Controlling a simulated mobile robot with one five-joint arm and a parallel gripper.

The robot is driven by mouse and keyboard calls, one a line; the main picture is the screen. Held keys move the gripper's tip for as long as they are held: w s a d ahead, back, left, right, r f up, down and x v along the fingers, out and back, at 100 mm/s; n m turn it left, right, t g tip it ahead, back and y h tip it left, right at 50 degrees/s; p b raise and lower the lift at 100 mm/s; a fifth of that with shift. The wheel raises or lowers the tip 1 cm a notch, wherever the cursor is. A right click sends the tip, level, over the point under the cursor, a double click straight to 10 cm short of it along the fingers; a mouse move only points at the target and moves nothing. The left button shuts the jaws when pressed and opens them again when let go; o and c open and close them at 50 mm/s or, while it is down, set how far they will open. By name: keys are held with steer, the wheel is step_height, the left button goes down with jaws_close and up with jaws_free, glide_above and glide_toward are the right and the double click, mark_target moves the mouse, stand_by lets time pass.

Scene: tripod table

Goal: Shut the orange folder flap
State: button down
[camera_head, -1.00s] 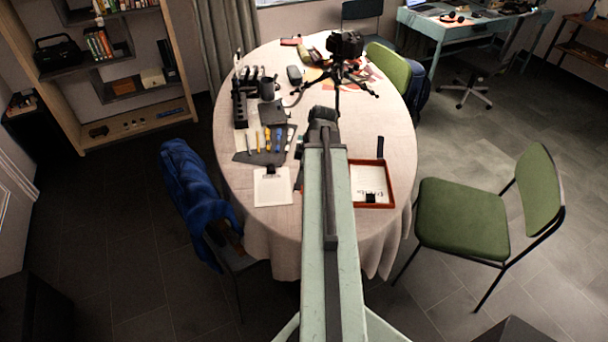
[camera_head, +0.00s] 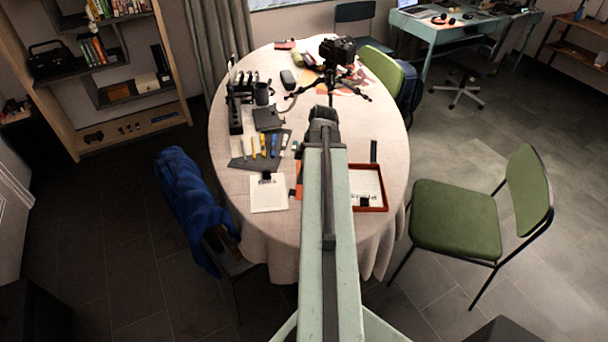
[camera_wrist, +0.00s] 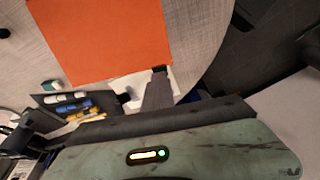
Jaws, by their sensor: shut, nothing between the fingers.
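The orange folder (camera_head: 385,207) lies open on the round table, right of my arm, with a printed white page inside its rim and a black clip at its lower edge. My arm covers its left part. A small orange strip, probably its flap (camera_head: 298,178), shows left of my arm. In the wrist view the flap (camera_wrist: 105,38) is a large plain orange panel at the upper left. My gripper (camera_head: 322,118) is shut and empty; its dark fingers (camera_wrist: 158,90) show just below the flap's lower right corner. Contact with the flap cannot be told.
A white clipboard (camera_head: 268,194) lies left of my arm. Behind it is a grey mat (camera_head: 243,160) with several tools. A camera on a tripod (camera_head: 338,50) stands further back. A green chair (camera_head: 455,217) is at the right, a chair with a blue jacket (camera_head: 190,205) at the left.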

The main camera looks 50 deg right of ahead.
steer(key=shift+s+d+r+p, duration=0.25)
steer(key=shift+s+r+p, duration=0.05)
steer(key=shift+r+p, duration=0.15)
steer(key=shift+s+d+r+p, duration=0.2)
steer(key=shift+s+r+p, duration=0.1)
steer(key=shift+r, duration=0.15)
steer(key=shift+s+d+r+p, duration=0.35)
steer(key=shift+s+r+p, duration=0.05)
steer(key=shift+r+p, duration=0.1)
steer(key=shift+s+d+r+p, duration=0.3)
steer(key=shift+s+r+p, duration=0.05)
steer(key=shift+r+p, duration=0.15)
steer(key=shift+s+d+r+p, duration=0.75)
steer(key=shift+s+r, duration=0.05)
steer(key=shift+s, duration=0.15)
